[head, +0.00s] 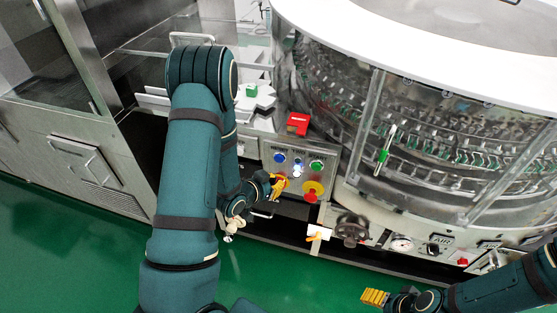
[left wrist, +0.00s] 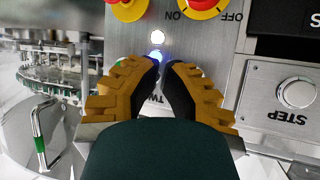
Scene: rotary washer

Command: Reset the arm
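My left arm comes down in the middle of the head view. Its gripper (head: 276,185) is at the front of the control panel (head: 288,147). In the left wrist view the left gripper (left wrist: 166,62) has its yellow-backed fingers drawn together at the tips, with a narrow gap and nothing held. The tips are in front of a lit blue-white button (left wrist: 157,56); contact cannot be told. My right gripper (head: 375,297) is low at the right in the head view, away from the machine. Its yellow fingers are small, and their opening cannot be made out.
The round glass-walled washer (head: 420,110) fills the right. The panel has blue (head: 279,158) and green (head: 316,166) buttons and a red-yellow emergency knob (head: 313,190). A handwheel (head: 351,230) juts out below. Steel cabinets (head: 85,165) stand left. Green floor (head: 60,250) in front is clear.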

